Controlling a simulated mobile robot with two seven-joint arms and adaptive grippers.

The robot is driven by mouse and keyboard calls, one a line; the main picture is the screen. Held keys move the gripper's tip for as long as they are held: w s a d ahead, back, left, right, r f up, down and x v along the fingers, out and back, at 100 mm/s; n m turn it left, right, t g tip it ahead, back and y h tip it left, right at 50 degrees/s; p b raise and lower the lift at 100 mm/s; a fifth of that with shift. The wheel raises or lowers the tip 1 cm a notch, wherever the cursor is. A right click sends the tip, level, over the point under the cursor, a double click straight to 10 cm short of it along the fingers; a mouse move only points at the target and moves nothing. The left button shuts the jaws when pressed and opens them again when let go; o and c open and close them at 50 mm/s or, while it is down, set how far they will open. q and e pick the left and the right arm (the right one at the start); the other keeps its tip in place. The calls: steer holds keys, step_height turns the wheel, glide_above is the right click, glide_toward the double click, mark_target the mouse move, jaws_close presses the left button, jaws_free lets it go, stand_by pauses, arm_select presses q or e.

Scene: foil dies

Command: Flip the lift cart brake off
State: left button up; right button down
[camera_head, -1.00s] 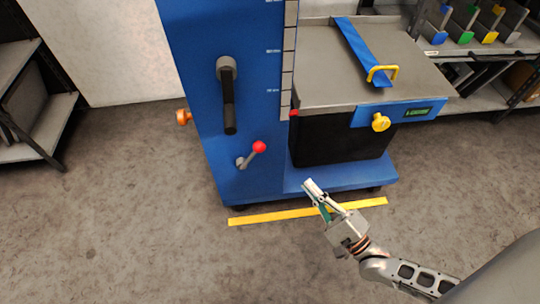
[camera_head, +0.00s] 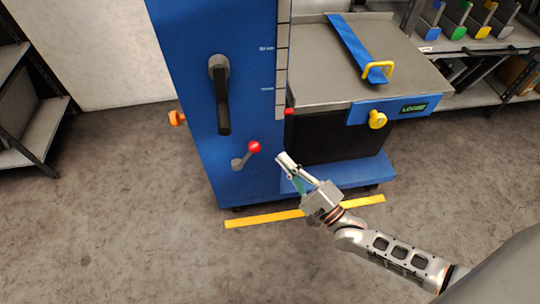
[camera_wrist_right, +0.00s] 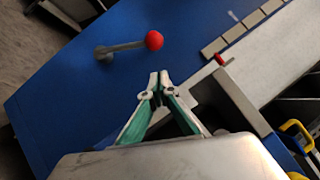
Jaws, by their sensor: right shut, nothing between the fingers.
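The blue lift cart (camera_head: 195,75) stands upright in the head view. Its brake lever has a grey pivot and arm (camera_head: 240,162) and a red ball knob (camera_head: 254,147), low on the blue front panel. The lever tilts up and to the right. My right gripper (camera_head: 283,158) is shut and empty, a little right of the red knob and apart from it. In the right wrist view the closed fingertips (camera_wrist_right: 160,76) are below the red knob (camera_wrist_right: 154,40), with a gap between them. My left gripper is not in view.
A black crank handle (camera_head: 223,105) hangs above the lever. An orange knob (camera_head: 177,118) sticks out at the cart's left. A grey table section (camera_head: 345,85) carries a blue bar, yellow handle and yellow knob (camera_head: 377,119). A yellow floor strip (camera_head: 265,218) lies in front.

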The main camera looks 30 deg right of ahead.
mark_target(246, 157)
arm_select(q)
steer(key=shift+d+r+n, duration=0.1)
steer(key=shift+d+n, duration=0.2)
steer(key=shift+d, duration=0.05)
arm_select(e)
steer(key=a, duration=0.1)
steer(key=w+a+r, duration=0.2)
steer(key=shift+w+a, duration=0.1)
steer(key=shift+a, duration=0.1)
